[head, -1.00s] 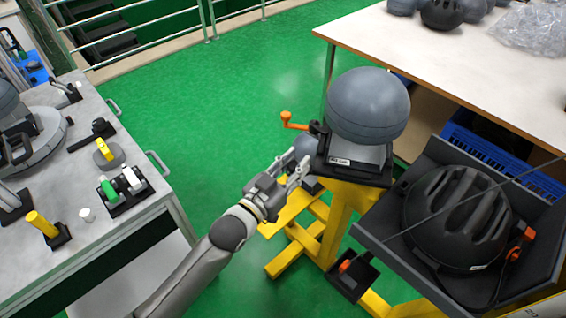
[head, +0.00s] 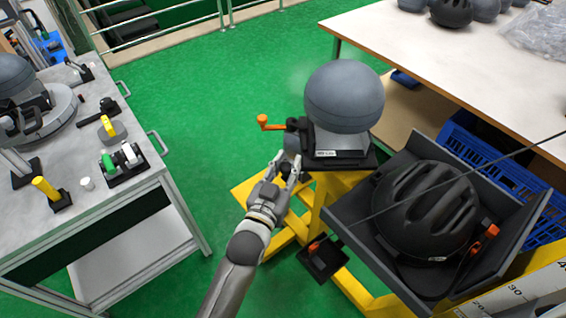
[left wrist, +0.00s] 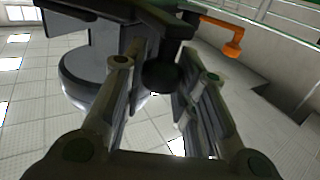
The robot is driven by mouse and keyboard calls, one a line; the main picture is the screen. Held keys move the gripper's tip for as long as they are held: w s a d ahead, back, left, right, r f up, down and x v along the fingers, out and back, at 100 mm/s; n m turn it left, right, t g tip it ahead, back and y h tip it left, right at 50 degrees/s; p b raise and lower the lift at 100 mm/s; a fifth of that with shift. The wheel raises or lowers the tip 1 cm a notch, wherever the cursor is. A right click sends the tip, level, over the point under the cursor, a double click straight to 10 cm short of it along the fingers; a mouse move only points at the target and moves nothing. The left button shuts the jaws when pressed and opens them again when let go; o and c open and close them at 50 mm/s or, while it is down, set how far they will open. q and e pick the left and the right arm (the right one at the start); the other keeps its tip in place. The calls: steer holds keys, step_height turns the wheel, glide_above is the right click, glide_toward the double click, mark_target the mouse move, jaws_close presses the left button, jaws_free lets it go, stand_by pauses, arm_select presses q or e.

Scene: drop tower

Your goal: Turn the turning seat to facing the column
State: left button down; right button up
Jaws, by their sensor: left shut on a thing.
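The turning seat (head: 340,157) is a black plate and block on top of a yellow stand. A grey dome-shaped headform (head: 345,95) sits upright on it, with a small label on the block facing me. An orange-handled crank (head: 270,124) sticks out to its left. My left gripper (head: 286,166) is just below and left of the seat. In the left wrist view, its fingers (left wrist: 160,75) are around a dark round knob (left wrist: 163,79). The knob is mostly hidden by the fingers in the head view. My right gripper is not in view.
A black helmet (head: 425,205) lies in a dark tray right of the stand. A blue crate (head: 480,150) and a white-topped table (head: 440,60) stand behind it. A grey workbench (head: 80,215) with small tools is on the left. Green floor (head: 210,100) is free between.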

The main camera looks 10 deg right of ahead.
arm_select(q)
steer(key=shift+s+r, duration=0.1)
stand_by(0.4)
steer(key=c, duration=1.2)
jaws_free()
steer(key=v, duration=1.2)
steer(key=shift+d, duration=0.1)
steer(key=shift+c, duration=0.4)
